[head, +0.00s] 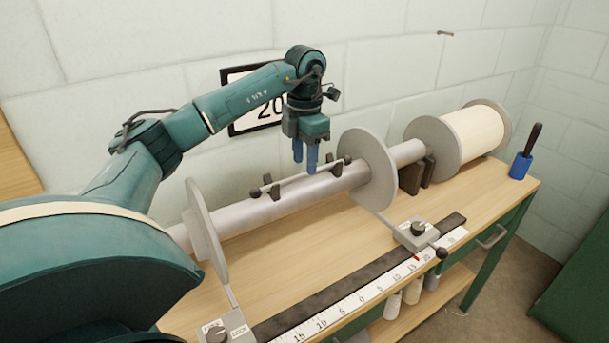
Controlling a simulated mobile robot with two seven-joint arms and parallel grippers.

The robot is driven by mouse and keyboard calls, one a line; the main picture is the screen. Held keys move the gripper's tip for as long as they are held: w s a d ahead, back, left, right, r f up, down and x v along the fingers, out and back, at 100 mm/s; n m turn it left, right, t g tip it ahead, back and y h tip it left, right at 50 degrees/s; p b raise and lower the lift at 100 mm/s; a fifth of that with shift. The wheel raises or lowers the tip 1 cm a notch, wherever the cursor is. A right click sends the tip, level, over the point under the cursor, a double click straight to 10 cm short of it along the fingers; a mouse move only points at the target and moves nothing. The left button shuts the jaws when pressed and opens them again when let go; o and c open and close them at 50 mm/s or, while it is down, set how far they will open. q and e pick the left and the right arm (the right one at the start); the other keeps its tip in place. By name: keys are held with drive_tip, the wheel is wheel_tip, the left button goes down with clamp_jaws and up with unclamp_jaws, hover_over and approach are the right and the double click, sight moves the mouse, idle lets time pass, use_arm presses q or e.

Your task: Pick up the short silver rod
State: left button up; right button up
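The short silver rod (287,183) has dark knobs at its ends. It rests in small dark holders on top of the large silver roller (240,215), roughly in line with it. My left gripper (304,170) points down over the middle of the rod. Its two blue fingers stand a little apart with a narrow gap between them, and their tips are close to the rod. I cannot tell whether they touch it. My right gripper is not in view.
Grey discs flank the roller at left (206,235) and right (367,170). A large cream spool (474,133) and a blue cup (520,166) stand farther right. A ruler (345,308) with clamps runs along the bench front. Bare bench top (330,240) lies between roller and ruler.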

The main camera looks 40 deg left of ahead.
sight(304, 173)
use_arm(q)
drive_tip(key=shift+f, duration=1.55)
drive_tip(key=shift+c, duration=0.4)
clamp_jaws()
